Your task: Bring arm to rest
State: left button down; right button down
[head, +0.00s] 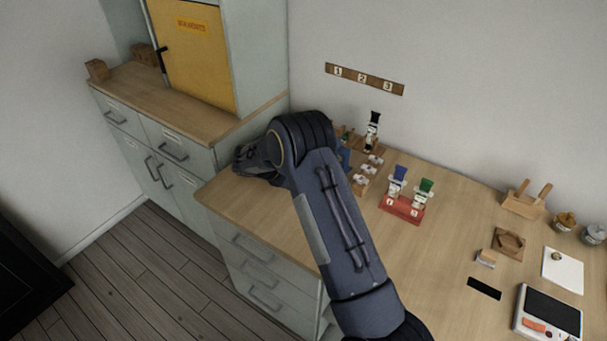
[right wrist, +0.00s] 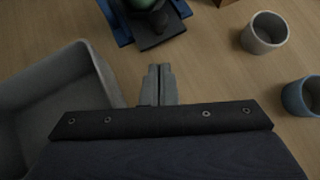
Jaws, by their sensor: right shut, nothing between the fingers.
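My right arm crosses the head view from the bottom and bends over the left part of the wooden bench (head: 465,235). In the right wrist view, my right gripper (right wrist: 160,84) is shut, with its two grey fingers together and nothing between them. It is above the bench top, and its fingertips point towards a dark stand (right wrist: 160,38) with a greenish round thing on it. In the head view the arm hides the fingertips. My left gripper is in neither view.
A grey tray (right wrist: 62,82) lies left of the fingers; a grey cup (right wrist: 265,33) and a blue cup (right wrist: 302,96) stand to their right. A red stand (head: 402,209) holds blue-topped and green-topped pieces. A yellow-doored cabinet (head: 195,55) rises behind left.

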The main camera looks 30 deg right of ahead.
jog(key=b+v, duration=0.1)
jog(key=v, duration=0.8)
jog(key=s+a+r+m+t+y, duration=0.1)
jog(key=s+r+m+y, duration=0.35)
jog(key=s, duration=0.45)
jog(key=s+r+m+y, duration=0.3)
jog(key=s+r+m, duration=0.2)
jog(key=s, duration=0.3)
jog(key=s+a+m+t+y, duration=0.2)
jog(key=s+a+m, duration=0.3)
jog(key=s, duration=0.4)
jog(key=s+a+r+m+t+y, duration=0.1)
jog(key=s+a+m+t+y, duration=0.1)
jog(key=s+a+m, duration=0.3)
jog(key=s+y, duration=0.1)
jog(key=s, duration=0.2)
jog(key=shift+s+a+r+t+y, duration=0.15)
jog(key=shift+s+r+t+y, duration=0.1)
jog(key=shift+s+t+y, duration=0.15)
